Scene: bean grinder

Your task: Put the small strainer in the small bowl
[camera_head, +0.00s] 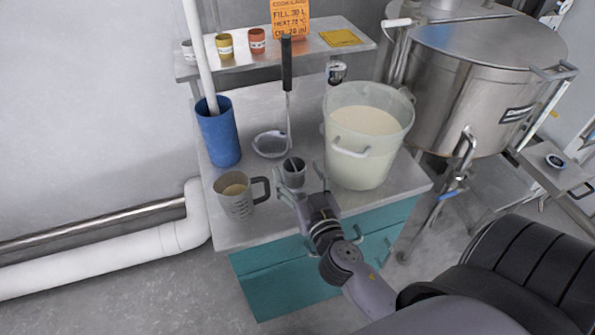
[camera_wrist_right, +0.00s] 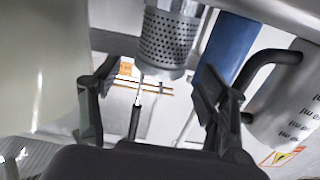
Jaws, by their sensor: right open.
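The small strainer (camera_head: 292,174) is a grey perforated metal cup. A thin upright rod with a black grip (camera_head: 287,65) rises from it in the head view. The strainer's perforated wall (camera_wrist_right: 168,40) fills the top middle of the right wrist view. The small bowl (camera_head: 257,149) is pale and shallow, on the table just behind and left of the strainer. My right gripper (camera_head: 300,180) is open, its fingers pointing at the strainer from the front. In the wrist view the open fingers (camera_wrist_right: 158,78) are empty, with the strainer just beyond the tips. My left gripper is not in view.
A measuring jug (camera_head: 238,204) stands left of the strainer, its handle close by. A big tub of pale liquid (camera_head: 352,165) stands close on the right. A blue container (camera_head: 220,135) is at the left edge of the table. A shelf (camera_head: 280,54) runs behind.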

